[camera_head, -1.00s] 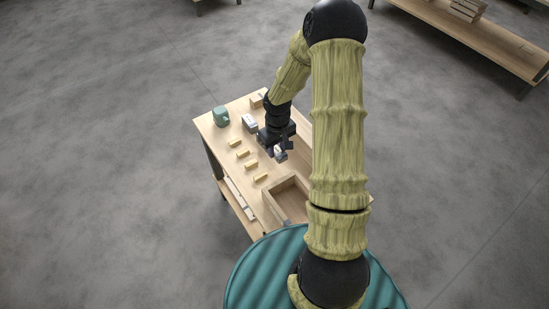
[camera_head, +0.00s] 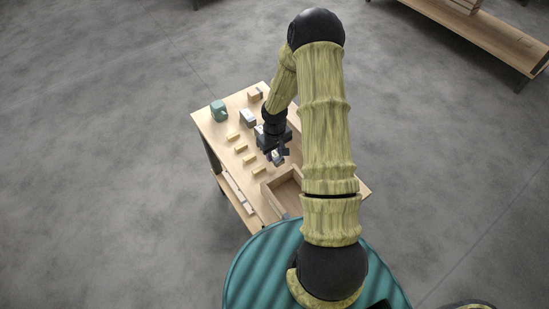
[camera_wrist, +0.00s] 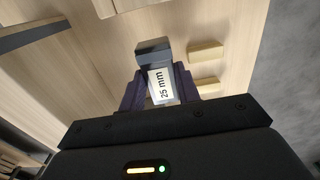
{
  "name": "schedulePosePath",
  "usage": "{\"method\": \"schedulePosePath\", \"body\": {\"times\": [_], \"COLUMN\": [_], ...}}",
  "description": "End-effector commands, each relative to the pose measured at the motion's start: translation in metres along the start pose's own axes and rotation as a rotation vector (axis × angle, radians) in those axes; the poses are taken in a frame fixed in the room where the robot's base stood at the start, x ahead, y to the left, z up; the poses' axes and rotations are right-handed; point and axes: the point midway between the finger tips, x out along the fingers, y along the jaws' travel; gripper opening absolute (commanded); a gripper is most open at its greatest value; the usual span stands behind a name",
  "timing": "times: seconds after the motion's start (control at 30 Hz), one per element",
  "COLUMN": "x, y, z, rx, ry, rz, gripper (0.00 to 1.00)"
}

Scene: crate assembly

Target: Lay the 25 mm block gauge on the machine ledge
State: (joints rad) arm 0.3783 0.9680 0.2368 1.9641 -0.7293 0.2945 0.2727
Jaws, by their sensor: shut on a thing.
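My gripper (camera_head: 277,156) is over the workbench, just behind the open wooden crate in the head view. In the wrist view its two purple fingers (camera_wrist: 157,90) are shut on the 25 mm block gauge (camera_wrist: 153,46). The gauge is a grey block with a white label reading "25 mm", and its far end sticks out past the fingertips. In the head view the gauge is small and partly hidden by the gripper. I cannot pick out the machine ledge for certain in either view.
Several yellow blocks (camera_head: 241,148) stand in a row left of my gripper. A grey box (camera_head: 247,117), a teal object (camera_head: 219,110) and a small wooden block (camera_head: 255,94) stand farther back. The wooden crate (camera_head: 268,200) is at the bench's near side. Bare benchtop lies between them.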

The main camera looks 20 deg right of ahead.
Motion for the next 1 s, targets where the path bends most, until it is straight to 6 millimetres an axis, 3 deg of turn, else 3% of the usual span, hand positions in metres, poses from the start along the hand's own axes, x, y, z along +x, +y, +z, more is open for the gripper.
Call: {"method": "schedulePosePath", "body": {"times": [0.3,0.7,0.73,1.0], "x": [0.036,0.041,0.040,0.039], "y": [0.000,0.000,0.000,0.000], "z": [0.000,0.000,0.000,0.000], "rx": [-0.001,0.000,0.000,0.000], "ry": [-0.001,0.000,0.000,0.000], "rz": [0.000,0.000,0.000,0.000], "gripper": [0.05,0.05,0.38,0.41]}}
